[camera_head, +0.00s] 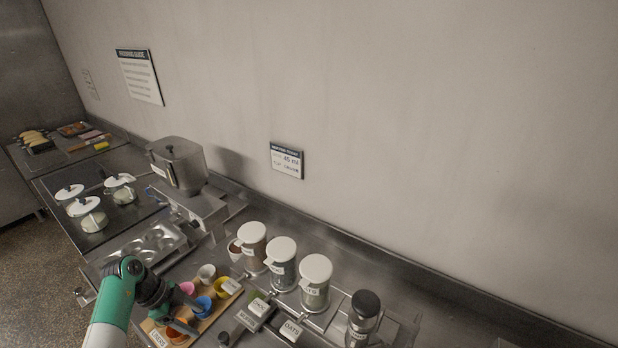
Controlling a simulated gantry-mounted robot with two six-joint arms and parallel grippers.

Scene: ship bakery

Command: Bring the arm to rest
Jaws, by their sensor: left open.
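My left arm comes in from the bottom left, green and white. Its dark gripper (188,325) is open above the near left side of a wooden tray (205,322) that holds several small coloured cups. An orange cup (176,336) sits close under the fingers; I cannot tell if they touch. I see nothing held between the fingers. My right gripper does not show.
Lidded canisters (283,264) stand right of the tray, with a dark-topped jar (363,312) beyond. A muffin tin (152,243), a steel hopper machine (178,165) and white-lidded pots (88,214) stand further left. The wall bounds the counter behind.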

